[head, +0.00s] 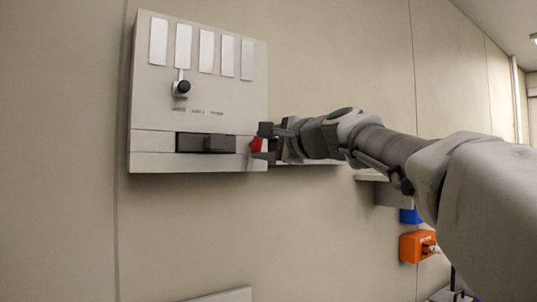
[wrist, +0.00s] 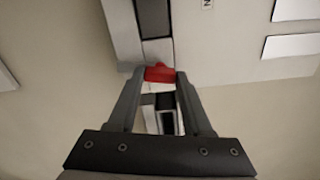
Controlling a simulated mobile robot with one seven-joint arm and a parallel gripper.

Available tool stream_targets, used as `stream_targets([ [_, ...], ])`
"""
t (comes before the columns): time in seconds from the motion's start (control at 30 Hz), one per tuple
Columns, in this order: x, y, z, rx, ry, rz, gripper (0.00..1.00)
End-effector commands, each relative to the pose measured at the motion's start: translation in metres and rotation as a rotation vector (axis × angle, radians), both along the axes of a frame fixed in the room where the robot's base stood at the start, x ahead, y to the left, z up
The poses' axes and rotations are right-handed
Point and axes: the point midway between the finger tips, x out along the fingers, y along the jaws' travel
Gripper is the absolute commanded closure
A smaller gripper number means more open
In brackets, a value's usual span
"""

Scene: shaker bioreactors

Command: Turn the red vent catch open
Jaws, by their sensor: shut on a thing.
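The red vent catch (head: 256,145) is at the lower right edge of the pale wall-mounted panel (head: 225,60). My gripper (head: 268,143) reaches it from the right. In the wrist view the red catch (wrist: 160,73) lies between the two fingertips of my gripper (wrist: 160,78), which are shut on it. In the head view the fingers partly cover the catch. I cannot tell how far the catch is turned.
The panel has a dark slot with a block (head: 219,143), a black knob (head: 181,87) and several white strips. An orange box (head: 416,246) and a blue item (head: 410,216) are on the lower right. The wall left of the panel is bare.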

Motion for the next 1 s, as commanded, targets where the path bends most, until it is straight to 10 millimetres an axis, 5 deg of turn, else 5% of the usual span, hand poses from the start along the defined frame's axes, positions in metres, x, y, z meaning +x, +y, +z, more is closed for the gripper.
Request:
stream_targets([
  [0.97,-0.0002,0.0003,0.0005,-0.194,-0.131,0.000,1.00],
  [1.0,-0.0002,0.0003,0.0005,-0.194,-0.131,0.000,0.48],
])
